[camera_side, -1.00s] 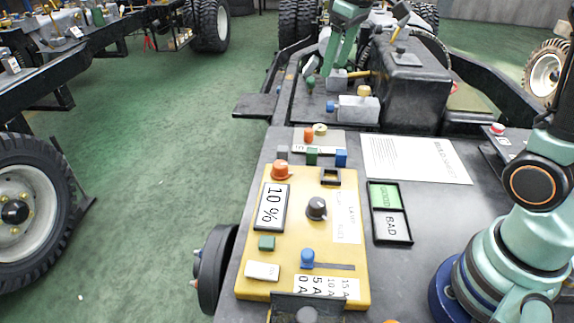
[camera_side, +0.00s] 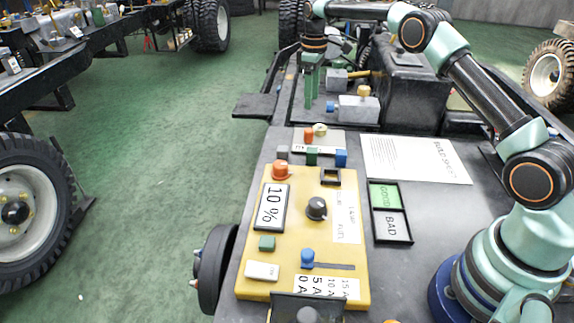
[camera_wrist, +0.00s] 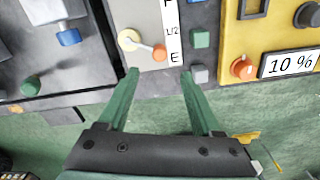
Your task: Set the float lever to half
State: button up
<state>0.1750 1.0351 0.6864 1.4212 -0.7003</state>
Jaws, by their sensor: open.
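The float lever (camera_wrist: 146,46) has a cream round pivot and an orange knob, on a light grey panel (camera_wrist: 148,15). A white strip beside it reads F, 1/2 and E (camera_wrist: 174,30). The orange knob is beside the E. My gripper (camera_wrist: 160,73) is open and empty. In the wrist view the knob appears just beyond the gap between its green fingertips. In the side view my gripper (camera_side: 313,90) hangs beyond the lever, apart from it.
A yellow panel (camera_side: 348,275) with knobs, buttons and a 10 % display is close to the lever. Green (camera_side: 312,156) and blue (camera_side: 341,158) blocks stand near it. The build sheet (camera_side: 415,158) lies flat.

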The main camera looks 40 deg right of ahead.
aim_at(310, 130)
notch_tip(310, 130, down, 12)
jog(key=shift+r, duration=0.1)
dwell(0.4)
grip_shut()
dwell(1.3)
